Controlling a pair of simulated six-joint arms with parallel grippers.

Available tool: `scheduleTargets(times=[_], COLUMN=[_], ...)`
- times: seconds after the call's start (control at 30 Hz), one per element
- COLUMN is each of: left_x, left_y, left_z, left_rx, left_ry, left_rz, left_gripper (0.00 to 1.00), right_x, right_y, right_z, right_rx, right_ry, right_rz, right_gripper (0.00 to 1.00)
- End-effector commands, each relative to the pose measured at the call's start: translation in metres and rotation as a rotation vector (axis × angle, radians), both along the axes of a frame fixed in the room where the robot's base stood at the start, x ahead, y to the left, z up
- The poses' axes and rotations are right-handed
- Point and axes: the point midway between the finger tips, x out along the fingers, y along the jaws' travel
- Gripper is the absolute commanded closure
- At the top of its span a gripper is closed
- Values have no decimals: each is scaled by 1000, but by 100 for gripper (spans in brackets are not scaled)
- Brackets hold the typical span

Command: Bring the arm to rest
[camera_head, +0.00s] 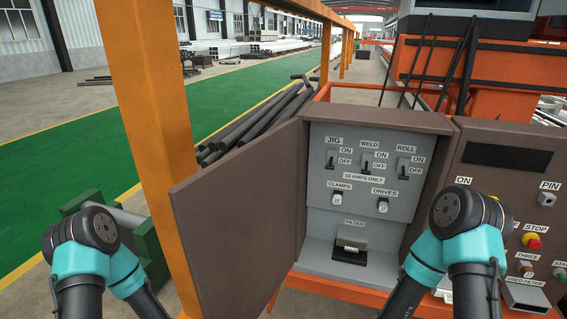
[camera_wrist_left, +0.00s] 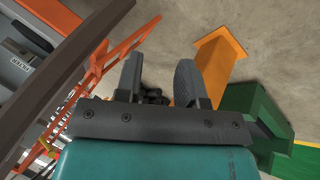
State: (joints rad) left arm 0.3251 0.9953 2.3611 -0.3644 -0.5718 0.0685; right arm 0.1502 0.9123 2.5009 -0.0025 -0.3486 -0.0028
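My left gripper (camera_wrist_left: 160,78) shows in the left wrist view with its two dark fingers apart and nothing between them. It hangs clear of the brown cabinet door, over the concrete floor. In the head view only bent links of both my arms show, one at the lower left and one in front of the panel's right side. My right gripper is out of view. The open cabinet (camera_head: 376,175) stands between the arms, with JIG, WELD and ROLL switches above CLAMPS and DRIVES. A filter (camera_head: 351,240) sits in its lower bay.
The brown cabinet door (camera_head: 240,218) stands open toward the left. An orange post (camera_head: 150,120) rises beside it. A green block (camera_wrist_left: 245,125) stands near my left gripper. A second control box (camera_head: 508,185) with buttons is at the right. Dark bars (camera_head: 262,115) lie behind the door.

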Motion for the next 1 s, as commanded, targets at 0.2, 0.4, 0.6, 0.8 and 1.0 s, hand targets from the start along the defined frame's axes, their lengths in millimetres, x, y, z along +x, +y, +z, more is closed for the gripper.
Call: scheduleTargets(times=[0.2,0.4,0.6,0.8,1.0], left_x=[-79,-138,-105,-89,-88], left_y=[-6,-13,-28,-40,-41], left_z=[-3,6,30,45,47], left_rx=[28,38,62,73,74], left_ry=[260,451,363,316,311], left_rz=[59,102,34,-8,-11], left_gripper=[64,64,64,64,64], right_x=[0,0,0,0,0], right_y=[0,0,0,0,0], right_z=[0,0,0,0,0], right_rx=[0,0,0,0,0], right_ry=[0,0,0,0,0], right_rz=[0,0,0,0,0], right_gripper=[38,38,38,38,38])
